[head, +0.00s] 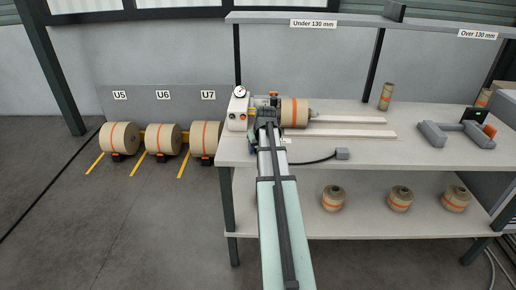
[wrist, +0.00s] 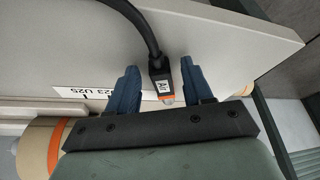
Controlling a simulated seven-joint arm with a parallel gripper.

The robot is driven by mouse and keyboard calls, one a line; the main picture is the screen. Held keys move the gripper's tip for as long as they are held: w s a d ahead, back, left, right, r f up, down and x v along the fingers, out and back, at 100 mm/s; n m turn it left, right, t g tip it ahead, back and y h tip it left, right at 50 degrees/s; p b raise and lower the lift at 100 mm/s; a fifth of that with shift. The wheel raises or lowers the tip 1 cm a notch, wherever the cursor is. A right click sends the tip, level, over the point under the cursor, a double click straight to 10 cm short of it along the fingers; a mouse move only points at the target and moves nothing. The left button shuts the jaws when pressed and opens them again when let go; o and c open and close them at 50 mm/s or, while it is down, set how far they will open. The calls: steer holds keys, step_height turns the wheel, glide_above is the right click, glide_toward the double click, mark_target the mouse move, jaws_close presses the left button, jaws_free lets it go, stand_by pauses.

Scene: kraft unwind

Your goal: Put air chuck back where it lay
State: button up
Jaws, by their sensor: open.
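The air chuck (wrist: 161,74) is a small black fitting with a white "Air" label, an orange band and a metal tip, on a black hose. In the wrist view it lies between the two blue fingers of my gripper (wrist: 160,66), with a visible gap on each side. My gripper is open. In the head view my gripper (head: 268,118) is at the bench's left end, beside the roll on the machine, and it hides the chuck there. I cannot tell whether the chuck rests on the bench.
The bench (head: 370,150) has a white machine (head: 238,112) with a gauge and a kraft roll (head: 294,111). A grey U-shaped fixture (head: 455,134) stands at right. Several rolls sit on the floor and lower shelf.

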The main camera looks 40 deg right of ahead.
steer(key=v, duration=1.2)
steer(key=shift+r, duration=0.15)
stand_by(0.3)
steer(key=w+a+f+n+g+y, duration=0.1)
steer(key=w+a+f, duration=0.3)
steer(key=a+f, duration=0.8)
steer(key=s+a+f+n+g, duration=0.2)
steer(key=s+a+f, duration=0.1)
steer(key=a+f, duration=1)
steer(key=s+a+f+n+g, duration=0.1)
steer(key=s+a+f, duration=0.3)
steer(key=a+f, duration=0.95)
steer(key=s+a+f+g, duration=0.1)
steer(key=s+f+g, duration=0.1)
steer(key=s+f, duration=0.4)
steer(key=s+a+f+g, duration=0.2)
steer(key=s+f, duration=0.4)
steer(key=s, duration=0.8)
steer(key=s+a+f+g, duration=0.2)
steer(key=s+f, duration=0.4)
steer(key=s, duration=0.4)
steer(key=shift+s+a+g+y, duration=0.2)
steer(key=shift+s+g+y, duration=0.05)
steer(key=shift+g+y, duration=0.15)
